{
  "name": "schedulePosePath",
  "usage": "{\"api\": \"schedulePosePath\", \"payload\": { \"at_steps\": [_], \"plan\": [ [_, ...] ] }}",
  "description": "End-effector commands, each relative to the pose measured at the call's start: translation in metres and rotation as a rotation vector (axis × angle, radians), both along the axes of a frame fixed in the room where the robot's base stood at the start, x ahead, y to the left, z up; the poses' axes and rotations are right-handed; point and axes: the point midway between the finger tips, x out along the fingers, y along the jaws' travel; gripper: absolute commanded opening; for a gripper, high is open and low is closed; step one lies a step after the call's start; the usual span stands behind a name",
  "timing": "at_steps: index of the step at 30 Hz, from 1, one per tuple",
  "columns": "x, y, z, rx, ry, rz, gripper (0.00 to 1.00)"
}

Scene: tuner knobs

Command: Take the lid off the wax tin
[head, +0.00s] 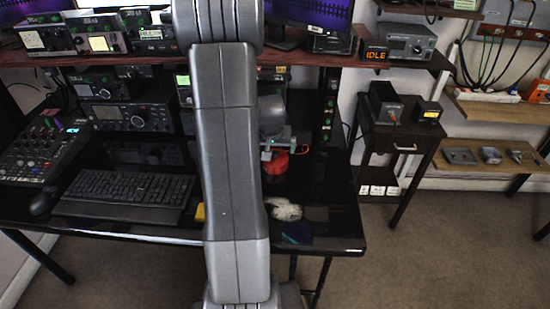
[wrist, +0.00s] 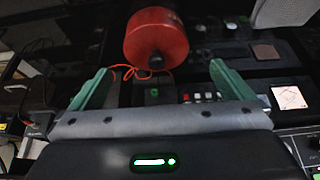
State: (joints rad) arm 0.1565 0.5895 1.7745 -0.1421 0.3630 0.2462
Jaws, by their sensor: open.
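A red round, tin-like object (wrist: 157,38) with a dark knob or hub on its near face shows in the wrist view, beyond the fingertips. A red object on the black desk in the head view (head: 275,163) may be the same one; it is partly hidden by my arm. I cannot tell for sure that it is the wax tin, and no separate lid is clear. My gripper (wrist: 161,80) is open, with its two green fingers spread wide and nothing between them. The red object looks apart from the fingers.
A keyboard (head: 130,188), a mixer (head: 42,150) and stacked radios (head: 130,116) fill the desk's left side. A pale crumpled item (head: 284,209) lies near the front edge. An orange cord (wrist: 128,72) runs beside the red object. A side table (head: 400,138) stands right.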

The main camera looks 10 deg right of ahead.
Motion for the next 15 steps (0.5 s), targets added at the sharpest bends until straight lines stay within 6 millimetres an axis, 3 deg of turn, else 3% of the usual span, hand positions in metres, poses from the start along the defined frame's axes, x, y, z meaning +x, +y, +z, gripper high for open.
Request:
{"api": "schedulePosePath", "payload": {
  "at_steps": [5,15],
  "plan": [
    [0.003,-0.002,-0.007,0.000,0.001,0.000,1.00],
    [0.019,-0.011,-0.042,0.000,0.001,0.001,1.00]
  ]
}}
